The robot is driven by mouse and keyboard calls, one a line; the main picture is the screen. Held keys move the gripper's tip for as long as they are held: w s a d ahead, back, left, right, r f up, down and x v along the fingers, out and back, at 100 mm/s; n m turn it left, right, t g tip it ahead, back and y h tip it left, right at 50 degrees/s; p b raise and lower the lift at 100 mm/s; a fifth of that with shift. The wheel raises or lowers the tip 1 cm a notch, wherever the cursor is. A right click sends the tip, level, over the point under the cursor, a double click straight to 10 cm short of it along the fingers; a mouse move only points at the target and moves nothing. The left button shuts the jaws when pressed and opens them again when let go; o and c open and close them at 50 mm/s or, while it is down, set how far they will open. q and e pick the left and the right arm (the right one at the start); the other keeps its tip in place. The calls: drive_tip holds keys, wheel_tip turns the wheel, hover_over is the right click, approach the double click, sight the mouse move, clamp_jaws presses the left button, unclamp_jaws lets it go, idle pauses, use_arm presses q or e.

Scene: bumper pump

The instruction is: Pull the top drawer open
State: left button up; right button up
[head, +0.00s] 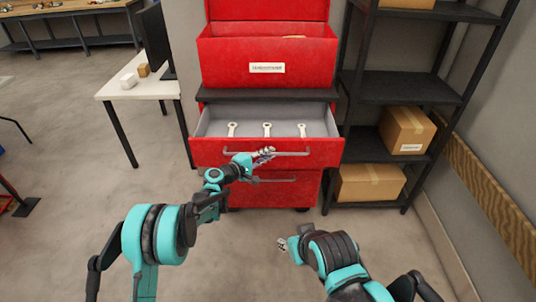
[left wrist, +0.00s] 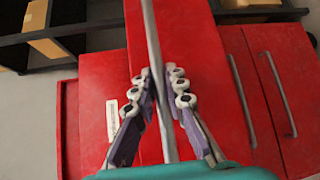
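The top drawer (head: 210,152) of the red cabinet stands pulled out, with several wrenches (head: 267,129) lying in its grey inside. Its long metal handle (head: 290,153) runs across the front. My left gripper (head: 266,154) is at the left-middle part of this handle. In the left wrist view the handle bar (left wrist: 152,35) passes between the fingers of my left gripper (left wrist: 158,80), which are closed in close on both sides of it. My right gripper (head: 282,243) is low in front of the cabinet, away from the drawer; its fingers are mostly hidden by its arm.
A red box with a label (head: 267,68) sits on the cabinet above the drawer. A lower drawer handle (head: 290,180) is below. A dark shelf (head: 415,88) with cardboard boxes (head: 406,130) stands close at the right. A white table (head: 150,89) is at the left. The floor in front is clear.

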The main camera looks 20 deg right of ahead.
use_arm(q)
drive_tip(key=shift+o, duration=1.3)
drive_tip(key=v, duration=1.2)
drive_tip(key=shift+f, duration=0.1)
drive_tip(key=shift+s, duration=0.1)
